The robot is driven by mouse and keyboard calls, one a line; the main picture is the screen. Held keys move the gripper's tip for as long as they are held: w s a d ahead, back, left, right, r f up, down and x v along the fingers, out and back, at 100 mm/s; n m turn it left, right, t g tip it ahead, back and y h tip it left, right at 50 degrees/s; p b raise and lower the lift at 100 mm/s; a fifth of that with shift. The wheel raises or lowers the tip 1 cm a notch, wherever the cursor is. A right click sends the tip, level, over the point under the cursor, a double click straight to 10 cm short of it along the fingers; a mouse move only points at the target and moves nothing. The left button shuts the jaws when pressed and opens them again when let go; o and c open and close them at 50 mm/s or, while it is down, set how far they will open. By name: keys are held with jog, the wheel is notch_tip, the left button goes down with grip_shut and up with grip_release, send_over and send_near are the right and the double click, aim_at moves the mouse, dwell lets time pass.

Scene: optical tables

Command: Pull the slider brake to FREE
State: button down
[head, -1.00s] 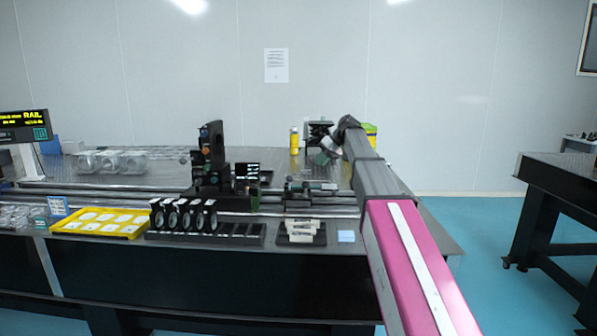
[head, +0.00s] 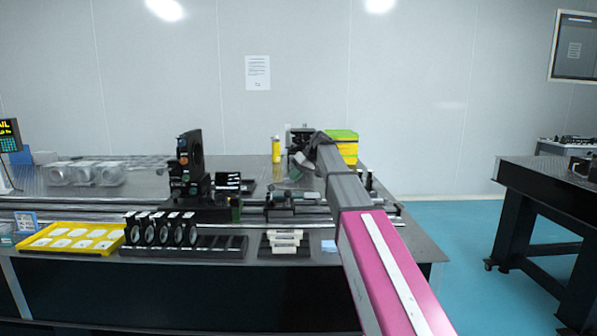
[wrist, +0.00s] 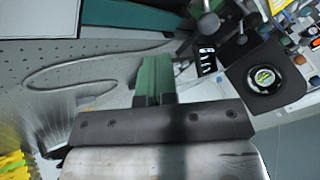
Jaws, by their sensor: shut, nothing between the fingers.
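A dark rail (head: 340,211) runs along the table. A black slider (head: 205,208) sits on it, carrying a tall black mount (head: 189,160). A smaller dark carriage (head: 281,205) stands further right on the rail. I cannot make out the brake or its FREE mark for sure. My gripper (head: 296,173) is above the table behind the rail, right of the tall mount. In the wrist view its green fingers (wrist: 153,80) are together and empty. Black knobs (wrist: 208,24) and a small black plate with white marks (wrist: 207,62) lie beyond them to the right.
A yellow tray (head: 45,246), a rack of round optics (head: 190,251) and a tray of pale blocks (head: 285,252) line the front edge. A yellow bottle (head: 276,150) and a green-yellow box (head: 345,148) stand behind. Another table (head: 540,170) is at the right, across blue floor.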

jog(key=x, duration=0.5)
jog(key=shift+s+a+r, duration=0.25)
jog(key=shift+s+a, duration=0.5)
jog(key=shift+a, duration=0.2)
jog(key=shift+s+a+r, duration=0.1)
jog(key=shift+s+a, duration=0.25)
jog(key=shift+a, duration=0.25)
jog(key=shift+s, duration=0.1)
jog(key=shift+s+r+t, duration=0.15)
jog(key=shift+t, duration=0.15)
